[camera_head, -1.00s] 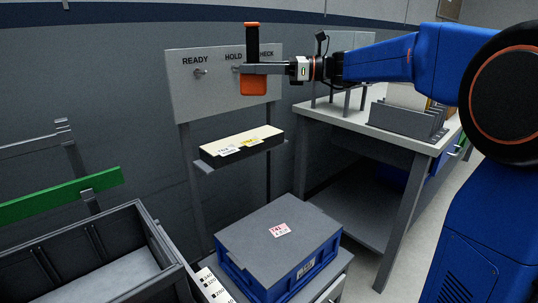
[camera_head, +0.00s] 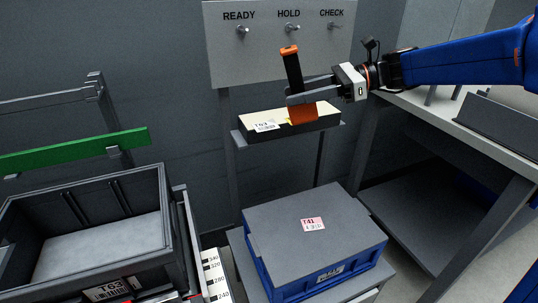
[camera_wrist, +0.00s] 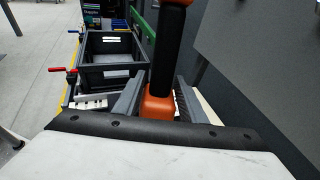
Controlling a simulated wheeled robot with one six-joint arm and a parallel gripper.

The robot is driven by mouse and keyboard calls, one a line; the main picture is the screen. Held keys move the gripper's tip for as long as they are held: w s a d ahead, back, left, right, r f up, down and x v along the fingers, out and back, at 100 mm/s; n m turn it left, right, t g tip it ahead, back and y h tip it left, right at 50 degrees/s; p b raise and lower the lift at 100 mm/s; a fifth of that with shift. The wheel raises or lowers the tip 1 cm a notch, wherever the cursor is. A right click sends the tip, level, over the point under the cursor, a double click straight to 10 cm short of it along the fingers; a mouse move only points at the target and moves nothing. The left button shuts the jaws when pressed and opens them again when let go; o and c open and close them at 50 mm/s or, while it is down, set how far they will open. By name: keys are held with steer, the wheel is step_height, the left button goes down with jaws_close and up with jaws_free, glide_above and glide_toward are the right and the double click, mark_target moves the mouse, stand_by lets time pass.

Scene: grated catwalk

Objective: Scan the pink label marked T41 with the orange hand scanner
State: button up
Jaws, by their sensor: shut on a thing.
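The orange hand scanner (camera_head: 303,113) has a black handle with an orange cap. My gripper (camera_head: 299,92) is shut on its handle and holds it tilted in front of the shelf below the hook board. In the wrist view the scanner (camera_wrist: 158,106) stands between the two jaws (camera_wrist: 155,98). The pink label marked T41 (camera_head: 313,224) lies flat on the grey lid of a blue crate (camera_head: 318,274), below and slightly right of the scanner. Scanner and label are well apart.
A shelf box (camera_head: 325,119) with a white T63-like label is just behind the scanner. The hook board (camera_head: 262,55) reads READY, HOLD, CHECK. An open dark bin (camera_head: 176,230) is at left, a workbench (camera_head: 470,128) at right. Open air lies above the crate lid.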

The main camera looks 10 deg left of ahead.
steer(key=s+a+f+n+g+h, duration=0.3)
steer(key=s+a+f+n+g, duration=0.1)
steer(key=s+f, duration=0.6)
steer(key=s+a, duration=0.1)
steer(key=s, duration=0.1)
steer(key=shift+s+f+h, duration=0.15)
steer(key=shift+s+h, duration=0.25)
step_height(320, 180, up, 8)
stand_by(0.4)
